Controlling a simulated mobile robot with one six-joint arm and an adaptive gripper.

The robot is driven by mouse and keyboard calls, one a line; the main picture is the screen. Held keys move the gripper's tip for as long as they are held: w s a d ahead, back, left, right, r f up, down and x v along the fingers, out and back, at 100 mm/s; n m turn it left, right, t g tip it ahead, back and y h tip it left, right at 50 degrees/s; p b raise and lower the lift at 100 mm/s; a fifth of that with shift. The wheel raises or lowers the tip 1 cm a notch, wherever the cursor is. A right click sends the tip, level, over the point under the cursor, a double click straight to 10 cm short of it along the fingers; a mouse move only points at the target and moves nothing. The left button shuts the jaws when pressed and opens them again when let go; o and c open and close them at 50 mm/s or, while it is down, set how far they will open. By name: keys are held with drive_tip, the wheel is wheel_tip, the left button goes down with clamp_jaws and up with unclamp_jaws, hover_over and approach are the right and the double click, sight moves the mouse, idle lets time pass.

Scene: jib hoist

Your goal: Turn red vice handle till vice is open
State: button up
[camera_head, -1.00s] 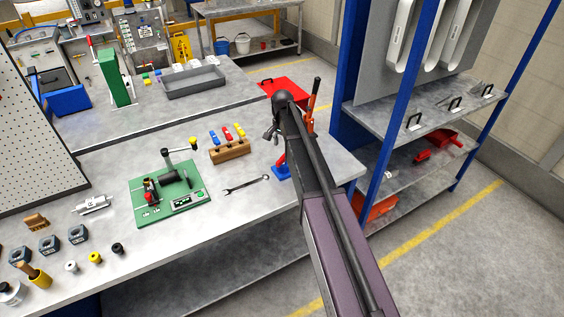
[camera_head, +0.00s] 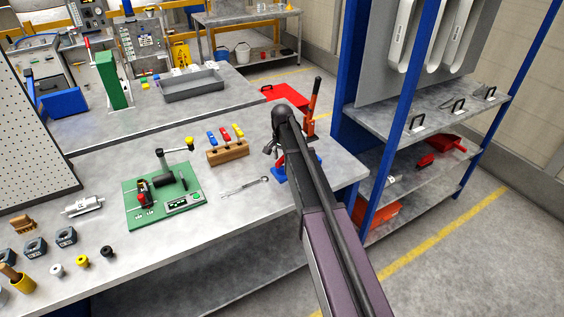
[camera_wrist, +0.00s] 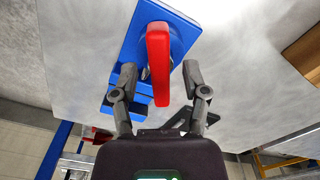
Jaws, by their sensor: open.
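The vice (camera_wrist: 135,45) shows in the wrist view as a blue body on the grey bench top. Its red handle (camera_wrist: 159,60) is a long bar pointing toward my gripper. My gripper (camera_wrist: 159,68) is open, with one finger on each side of the red handle and a visible gap to it on both sides. In the head view my gripper (camera_head: 269,148) is above the right end of the bench. The blue vice base (camera_head: 279,174) shows just below it. My arm hides much of the vice there, and the jaw opening cannot be made out.
A wrench (camera_head: 245,186), a green fixture board (camera_head: 165,197) and a wooden block with coloured tools (camera_head: 228,153) lie to the left. An upright orange-red lever (camera_head: 314,100) stands just behind my arm. A blue-post shelf (camera_head: 384,150) stands to the right.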

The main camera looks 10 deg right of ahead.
drive_tip(key=shift+f, duration=0.15)
clamp_jaws()
drive_tip(key=shift+s+n, duration=0.1)
drive_tip(key=shift+n, duration=0.2)
idle(0.3)
drive_tip(key=n, duration=0.5)
drive_tip(key=shift+n, duration=0.3)
drive_tip(key=n, duration=0.6)
drive_tip(key=shift+s+d, duration=0.1)
drive_tip(key=shift+d, duration=0.05)
drive_tip(key=n, duration=0.6)
drive_tip(key=shift+n, duration=0.4)
drive_tip(key=n, duration=0.6)
drive_tip(key=shift+d, duration=0.1)
